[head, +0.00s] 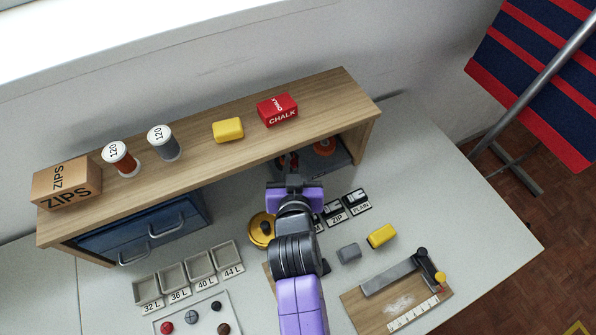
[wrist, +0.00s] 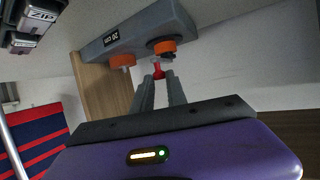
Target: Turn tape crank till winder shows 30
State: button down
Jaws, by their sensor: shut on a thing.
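In the head view the winder (head: 346,160) sits under the wooden shelf, partly hidden. My gripper (wrist: 158,78) is shut on the red crank knob (wrist: 157,69) beside the near orange reel (wrist: 163,46). In the head view my gripper (head: 290,170) reaches in under the shelf edge, and my arm hides part of the bench.
The wooden shelf (head: 215,105) overhangs the winder and carries a red chalk box (head: 278,110), a yellow block, spools and a zips box. A brass round thing (head: 261,230) and zip-label blocks (head: 345,203) flank my arm.

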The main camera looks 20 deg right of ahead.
aim_at(281, 169)
jog(key=shift+w+a+f+m+g+h+b, duration=0.15)
jog(key=shift+a+f+m+g+h+b, duration=0.3)
jog(key=shift+b, duration=1.75)
jog(key=shift+w+a+f+m+g+h+b, duration=0.15)
jog(key=shift+a+m+g+h+b, duration=0.45)
jog(key=shift+b, duration=1.55)
jog(key=m+h+b, duration=0.1)
jog(key=m+g+b, duration=0.1)
jog(key=b, duration=0.1)
jog(key=m+h+b, duration=0.1)
jog(key=b, duration=0.1)
jog(key=shift+w+a+r+g+h, duration=0.25)
jog(key=shift+w+a+r+h, duration=0.1)
jog(key=shift+a, duration=0.05)
jog(key=shift+w+a+r+m+g+h+b, duration=0.1)
jog(key=shift+w+a+m+g+h+b, duration=0.15)
jog(key=shift+m+g, duration=0.25)
jog(key=shift+w+a+r+m+g+h+b, duration=0.1)
jog(key=shift+m+g+h+b, duration=0.15)
jog(key=shift+m+g+h, duration=0.15)
jog(key=shift+a+m+g, duration=0.2)
jog(key=shift+m+g, duration=0.25)
jog(key=shift+g, duration=0.05)
jog(key=shift+w+f, duration=0.1)
jog(key=c, duration=1.4)
grip_release()
jog(key=shift+c, duration=0.2)
jog(key=shift+o, duration=0.3)
